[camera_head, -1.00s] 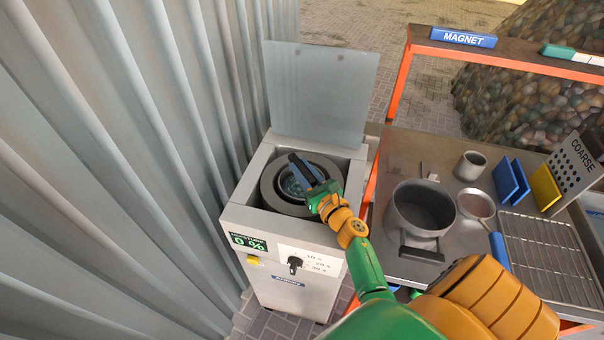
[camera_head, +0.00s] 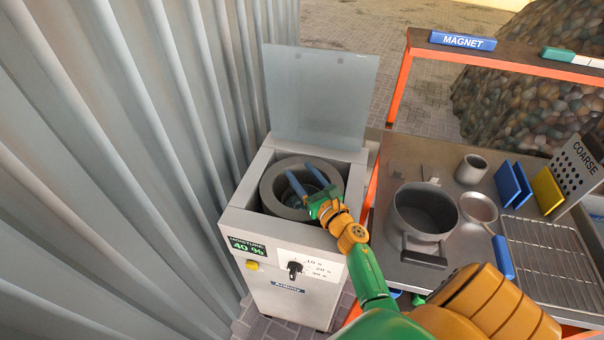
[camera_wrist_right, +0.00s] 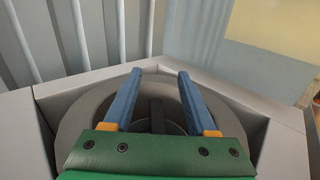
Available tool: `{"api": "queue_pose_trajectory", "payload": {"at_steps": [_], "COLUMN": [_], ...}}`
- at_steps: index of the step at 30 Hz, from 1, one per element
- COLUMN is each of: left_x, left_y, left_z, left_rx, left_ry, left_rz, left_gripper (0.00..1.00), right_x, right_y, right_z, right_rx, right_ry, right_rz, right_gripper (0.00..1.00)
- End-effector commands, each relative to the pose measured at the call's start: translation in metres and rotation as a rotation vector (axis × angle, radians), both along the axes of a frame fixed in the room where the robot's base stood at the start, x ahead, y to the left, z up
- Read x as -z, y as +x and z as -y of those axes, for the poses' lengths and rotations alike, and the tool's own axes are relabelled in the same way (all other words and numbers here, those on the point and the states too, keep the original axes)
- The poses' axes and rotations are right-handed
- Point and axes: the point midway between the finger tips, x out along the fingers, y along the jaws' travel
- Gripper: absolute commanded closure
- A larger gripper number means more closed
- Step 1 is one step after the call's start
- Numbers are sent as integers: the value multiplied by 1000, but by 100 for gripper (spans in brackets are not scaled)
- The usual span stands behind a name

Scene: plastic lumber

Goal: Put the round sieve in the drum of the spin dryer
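The spin dryer (camera_head: 262,222) stands at centre left with its lid up and its display reading 40 %. Its round grey drum (camera_head: 272,186) is open at the top. What appears to be the round sieve (camera_head: 296,199) sits down inside the drum, mostly hidden by the rim and my right gripper. A dark upright bar (camera_wrist_right: 157,112), perhaps its handle, shows between the fingers in the right wrist view. My right gripper (camera_head: 303,174) is over the drum opening, its two blue fingers spread apart. My left gripper is out of view.
The raised lid (camera_head: 318,100) stands behind the drum; a corrugated wall (camera_head: 120,170) closes the left.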

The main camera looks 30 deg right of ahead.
Motion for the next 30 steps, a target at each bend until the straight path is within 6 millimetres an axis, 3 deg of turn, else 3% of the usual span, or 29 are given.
{"api": "queue_pose_trajectory", "payload": {"at_steps": [1,4,8,10,21,30], "left_x": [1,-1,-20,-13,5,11], "left_y": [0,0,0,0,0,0], "left_z": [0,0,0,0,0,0], "left_rx": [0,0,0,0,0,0], "left_ry": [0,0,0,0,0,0], "left_rz": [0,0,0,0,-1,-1], "left_gripper": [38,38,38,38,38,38], "right_x": [8,7,-11,-3,-4,-8], "right_y": [-2,-2,-2,-16,-97,-121], "right_z": [-2,-2,-2,-2,-8,-10], "right_rx": [-1,-1,0,0,0,0], "right_ry": [3,4,5,2,2,3], "right_rz": [-16,-18,-18,-19,-11,-8], "right_gripper": [43,43,43,43,43,43]}}
